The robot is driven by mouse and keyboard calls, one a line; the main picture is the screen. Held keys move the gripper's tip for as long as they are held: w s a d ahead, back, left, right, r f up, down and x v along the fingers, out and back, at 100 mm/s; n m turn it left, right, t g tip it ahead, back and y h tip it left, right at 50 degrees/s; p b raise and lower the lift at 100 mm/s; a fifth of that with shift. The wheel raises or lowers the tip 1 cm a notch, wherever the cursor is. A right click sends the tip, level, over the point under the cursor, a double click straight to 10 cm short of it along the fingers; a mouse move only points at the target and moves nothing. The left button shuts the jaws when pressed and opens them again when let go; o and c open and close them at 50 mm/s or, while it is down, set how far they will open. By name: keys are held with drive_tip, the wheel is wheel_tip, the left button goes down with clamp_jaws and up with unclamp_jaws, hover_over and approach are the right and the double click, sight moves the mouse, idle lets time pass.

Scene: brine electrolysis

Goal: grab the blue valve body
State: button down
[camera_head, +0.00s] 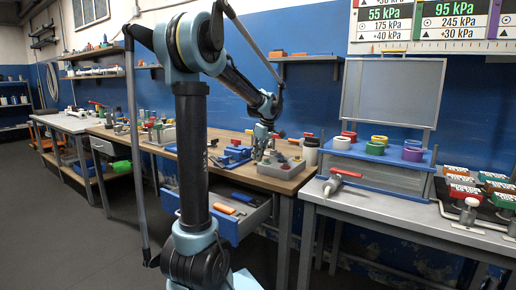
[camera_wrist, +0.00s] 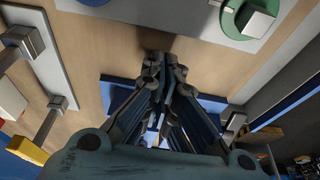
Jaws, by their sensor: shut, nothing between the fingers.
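A blue object that looks like the blue valve body (camera_head: 236,153) sits on the wooden bench, just left of a grey tray of small parts. My gripper (camera_head: 263,146) is over the bench near that tray, to the right of the blue object. In the wrist view my gripper (camera_wrist: 163,72) has its fingers together and nothing between them. A blue flat part (camera_wrist: 116,96) shows behind the fingers and is partly hidden by them. I cannot tell whether it is the valve body.
The grey tray (camera_head: 280,168) holds several parts. An open blue drawer (camera_head: 236,227) with tools juts out below the bench. A grey table (camera_head: 395,205) with colored rings and weights stands at right. In the wrist view, a green round part (camera_wrist: 239,17) is at top right.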

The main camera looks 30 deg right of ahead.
drive_tip(key=shift+w+a+r, duration=0.1)
drive_tip(key=shift+w+a, duration=0.15)
drive_tip(key=shift+w, duration=0.35)
drive_tip(key=shift+w+a+f, duration=0.1)
drive_tip(key=shift+w+a, duration=0.15)
drive_tip(key=shift+w, duration=0.4)
drive_tip(key=shift+w+a+r, duration=0.1)
drive_tip(key=shift+w+a, duration=0.15)
drive_tip(key=shift+w, duration=0.35)
drive_tip(key=shift+w+a, duration=0.2)
drive_tip(key=shift+w, duration=0.3)
drive_tip(key=shift+w+a, duration=0.15)
drive_tip(key=shift+w, duration=0.3)
drive_tip(key=shift+s, duration=0.1)
